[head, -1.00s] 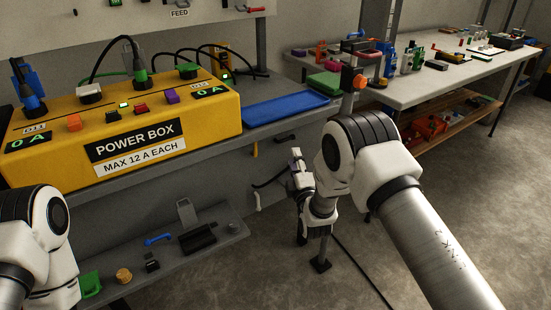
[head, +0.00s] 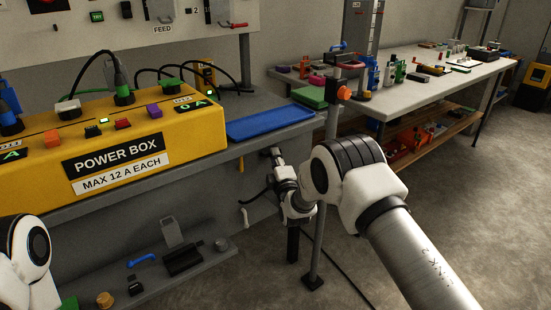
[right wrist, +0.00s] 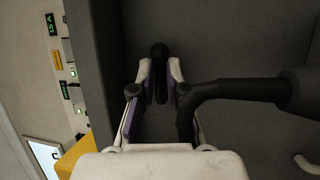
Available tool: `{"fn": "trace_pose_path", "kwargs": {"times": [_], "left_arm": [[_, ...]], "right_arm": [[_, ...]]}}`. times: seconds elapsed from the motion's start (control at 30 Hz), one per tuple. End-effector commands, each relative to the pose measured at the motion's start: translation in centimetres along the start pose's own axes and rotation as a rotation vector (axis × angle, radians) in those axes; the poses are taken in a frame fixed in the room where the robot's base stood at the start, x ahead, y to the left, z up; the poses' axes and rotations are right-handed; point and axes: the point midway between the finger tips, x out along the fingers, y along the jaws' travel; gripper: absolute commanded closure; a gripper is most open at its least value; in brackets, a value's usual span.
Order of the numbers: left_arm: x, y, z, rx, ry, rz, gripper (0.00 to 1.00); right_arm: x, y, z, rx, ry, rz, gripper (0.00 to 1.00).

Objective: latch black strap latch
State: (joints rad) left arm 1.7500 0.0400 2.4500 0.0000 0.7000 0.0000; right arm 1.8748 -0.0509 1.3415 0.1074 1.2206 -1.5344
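My right gripper (head: 277,158) is at the front panel under the bench edge, by the blue tray's side. In the right wrist view its two purple-padded fingers (right wrist: 160,80) close in on both sides of a black upright piece (right wrist: 159,56), which looks like the strap latch's lever. The pads appear to touch it. A black bent bar (right wrist: 235,90) runs from beside the right finger to a thicker black part. It also shows beside the gripper in the head view (head: 256,195). The latch's seat is hidden. Only my left arm shows; its gripper is out of view.
The yellow power box (head: 150,128) stands on the bench with a blue tray (head: 265,121) beside it. A white hook (head: 244,216) sits low on the panel. A lower shelf (head: 205,268) holds small parts. A thin metal post (head: 327,190) stands close behind my right arm.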

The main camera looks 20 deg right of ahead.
Motion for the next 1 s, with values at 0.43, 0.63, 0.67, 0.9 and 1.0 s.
{"fn": "trace_pose_path", "kwargs": {"times": [0.43,0.63,0.67,0.9,1.0], "left_arm": [[-0.3,0.0,0.0,0.000,0.000,0.000,0.45],[-0.9,0.0,0.0,0.000,0.000,0.000,0.45],[-1.0,0.0,0.0,0.000,0.000,0.000,0.45],[-2.3,0.0,0.0,0.000,0.000,0.000,0.45],[-2.9,0.0,0.0,0.000,0.000,0.000,0.45]], "right_arm": [[0.0,0.0,0.0,0.026,-0.006,-0.011,1.00],[-0.1,-0.1,-0.1,0.105,-0.023,-0.045,1.00],[-0.1,-0.1,-0.1,0.122,-0.027,-0.051,1.00],[-0.2,-0.5,-0.2,0.297,-0.064,-0.124,1.00],[-0.3,-0.8,-0.3,0.383,-0.082,-0.160,1.00]]}}
